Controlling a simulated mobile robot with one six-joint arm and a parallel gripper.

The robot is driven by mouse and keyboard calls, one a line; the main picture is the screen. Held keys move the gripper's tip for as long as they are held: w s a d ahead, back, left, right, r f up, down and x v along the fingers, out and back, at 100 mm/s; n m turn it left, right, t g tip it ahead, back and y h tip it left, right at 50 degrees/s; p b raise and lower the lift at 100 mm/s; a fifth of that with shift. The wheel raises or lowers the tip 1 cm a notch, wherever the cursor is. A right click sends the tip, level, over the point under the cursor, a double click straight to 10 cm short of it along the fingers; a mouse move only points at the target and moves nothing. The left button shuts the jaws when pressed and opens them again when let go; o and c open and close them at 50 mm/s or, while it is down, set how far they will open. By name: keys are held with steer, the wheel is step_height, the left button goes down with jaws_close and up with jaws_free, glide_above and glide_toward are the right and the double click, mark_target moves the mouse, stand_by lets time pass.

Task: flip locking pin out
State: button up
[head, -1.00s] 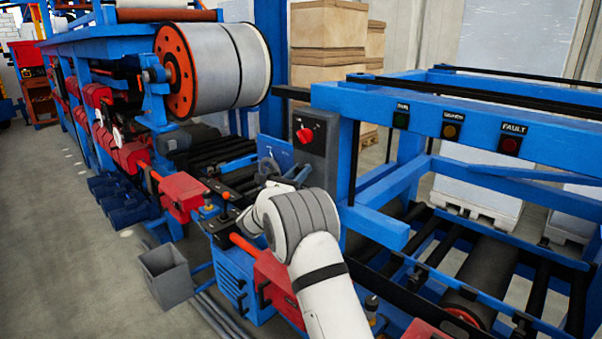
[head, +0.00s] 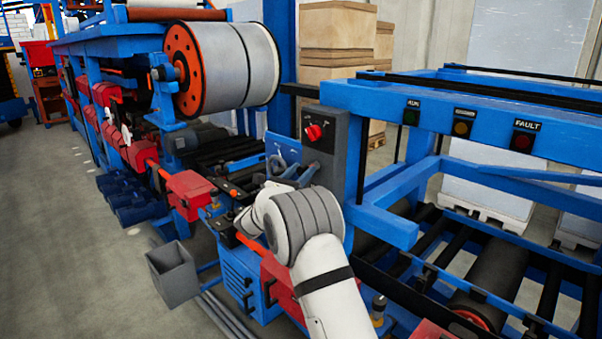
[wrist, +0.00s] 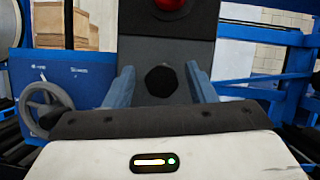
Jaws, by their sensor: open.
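My gripper (wrist: 160,76) is open in the wrist view, with its two blue-grey fingers spread apart. A dark, roughly round knob (wrist: 161,81) shows between the fingers, low on the face of a grey control box (wrist: 140,52). The fingers appear to stand either side of it with gaps; the depth between them is unclear. I cannot tell whether this knob is the locking pin, and no other pin is clearly recognisable. In the head view the control box (head: 323,155) stands just beyond my gripper (head: 297,173), which is partly hidden by my wrist.
A red switch (head: 314,131) sits high on the box. A blue panel with a handwheel (wrist: 45,108) lies left of my gripper. A blue frame (head: 400,225) with rollers stands to the right. A grey bin (head: 173,275) stands on the floor, with open floor left of it.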

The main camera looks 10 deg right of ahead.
steer(key=b+v, duration=0.2)
steer(key=v, duration=0.5)
steer(key=shift+s+a+b, duration=0.2)
steer(key=shift+a+b, duration=0.05)
steer(key=shift+b, duration=0.05)
steer(key=shift+d+f, duration=0.1)
steer(key=shift+f, duration=0.05)
steer(key=s+d+m+g+y, duration=0.5)
steer(key=s+d+m+g, duration=0.7)
steer(key=s+d, duration=0.6)
steer(key=s+a+f+m+y, duration=0.2)
steer(key=s+a+m+y, duration=0.1)
steer(key=s, duration=0.5)
steer(key=s+a+f+m+y, duration=0.3)
steer(key=s+m+y, duration=0.2)
steer(key=s+m, duration=0.2)
steer(key=s+a+f+m+t+y, duration=0.1)
steer(key=s+a+m+y, duration=0.3)
steer(key=s, duration=0.7)
steer(key=shift+s+f+m, duration=0.15)
steer(key=shift+f+m, duration=0.7)
steer(key=shift+m, duration=0.15)
steer(key=shift+c, duration=0.4)
